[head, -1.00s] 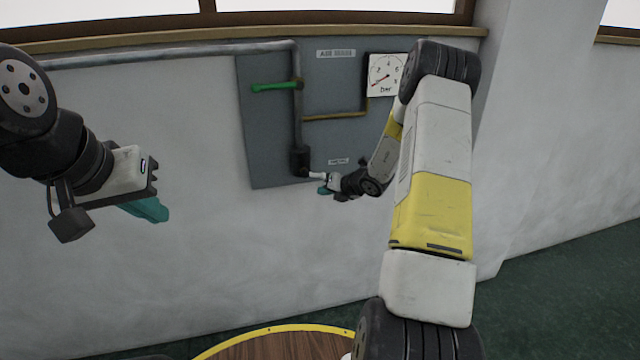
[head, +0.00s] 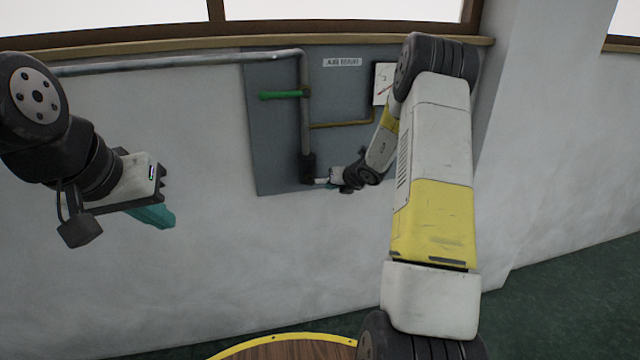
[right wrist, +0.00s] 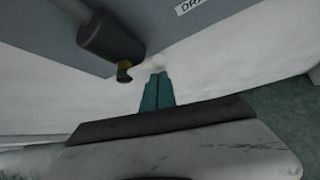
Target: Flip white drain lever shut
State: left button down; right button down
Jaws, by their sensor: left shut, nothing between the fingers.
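The white drain lever (head: 321,181) is a short pale stub pointing right from the black drain valve (head: 308,168) at the foot of the grey pipe. My right gripper (head: 334,184) is at the lever's free end; contact cannot be told. In the right wrist view, the teal fingers of my right gripper (right wrist: 157,78) lie side by side, shut, just right of the black valve (right wrist: 112,38). The lever there blends with the pale wall. My left gripper (head: 158,217) is shut and empty, well left of the panel.
The grey panel (head: 275,150) also carries a green lever (head: 283,95), a brass pipe (head: 345,124) and a gauge (head: 384,84) partly hidden by my right arm. A round wooden top with a yellow rim (head: 290,337) stands low in front.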

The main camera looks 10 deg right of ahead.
jog(key=shift+r, duration=0.4)
